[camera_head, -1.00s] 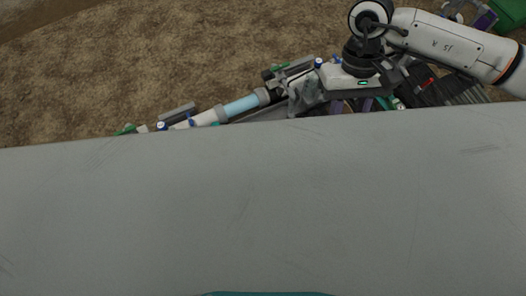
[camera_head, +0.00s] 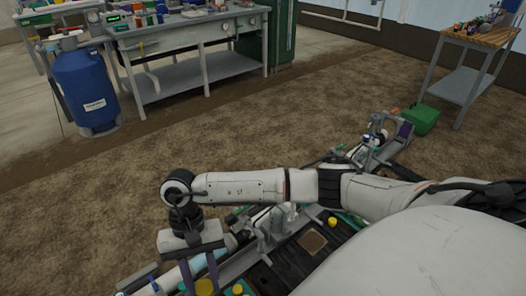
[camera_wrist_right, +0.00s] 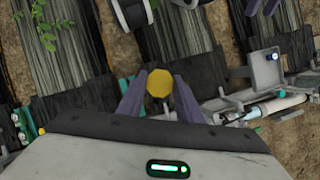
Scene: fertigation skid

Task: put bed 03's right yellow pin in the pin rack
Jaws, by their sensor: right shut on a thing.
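My right gripper (camera_head: 202,282) is at the lower left of the head view, below my right arm's wrist. Its two purple-grey fingers are shut on a yellow pin (camera_head: 204,287). In the right wrist view, the pin's yellow head (camera_wrist_right: 159,82) sits between the fingertips; its lower part is hidden. I cannot tell which bed these belong to or pick out the pin rack.
Pipes and fittings of the skid (camera_head: 265,228) run diagonally beneath my right arm. A pale blue clear tube (camera_wrist_right: 277,105) lies at the right of the wrist view. A workbench (camera_head: 190,50), blue tank (camera_head: 88,92) and green box (camera_head: 420,118) stand farther off. Bare soil lies between.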

